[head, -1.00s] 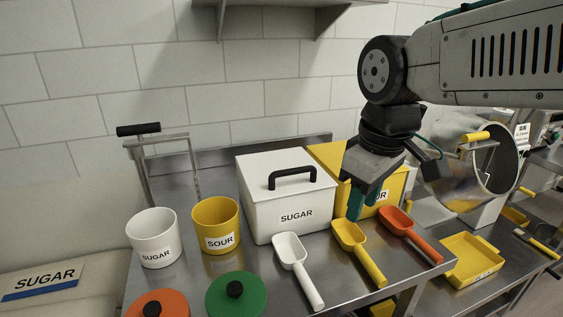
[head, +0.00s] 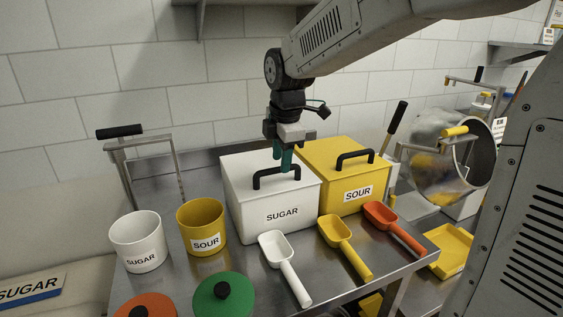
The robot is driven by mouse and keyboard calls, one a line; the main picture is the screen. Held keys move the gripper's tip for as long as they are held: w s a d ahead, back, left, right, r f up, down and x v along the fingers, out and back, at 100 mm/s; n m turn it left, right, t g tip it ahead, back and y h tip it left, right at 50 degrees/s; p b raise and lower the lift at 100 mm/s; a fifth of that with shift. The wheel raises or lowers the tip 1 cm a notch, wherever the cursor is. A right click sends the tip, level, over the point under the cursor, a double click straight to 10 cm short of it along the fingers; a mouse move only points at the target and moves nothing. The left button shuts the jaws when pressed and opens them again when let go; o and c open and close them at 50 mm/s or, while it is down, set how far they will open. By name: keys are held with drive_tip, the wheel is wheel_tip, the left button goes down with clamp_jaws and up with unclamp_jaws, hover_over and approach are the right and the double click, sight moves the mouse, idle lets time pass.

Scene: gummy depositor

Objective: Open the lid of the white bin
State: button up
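The white bin (head: 246,212) labelled SUGAR stands on the steel table with its white lid (head: 240,169) closed flat on top. A black arched handle (head: 259,177) is fixed on the lid. My gripper (head: 283,168) points down over the lid, its teal fingertips at the right half of the handle. They overlap the handle in the picture; I cannot tell whether they touch it or have closed on it.
The yellow SOUR bin (head: 334,203) stands close on the right of the white bin. A white scoop (head: 284,262), a yellow scoop (head: 343,244) and an orange scoop (head: 392,227) lie in front. White (head: 137,250) and yellow (head: 201,234) tubs stand to the left.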

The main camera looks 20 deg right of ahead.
drive_tip(key=shift+w+f, duration=0.15)
drive_tip(key=shift+f, duration=0.75)
clamp_jaws()
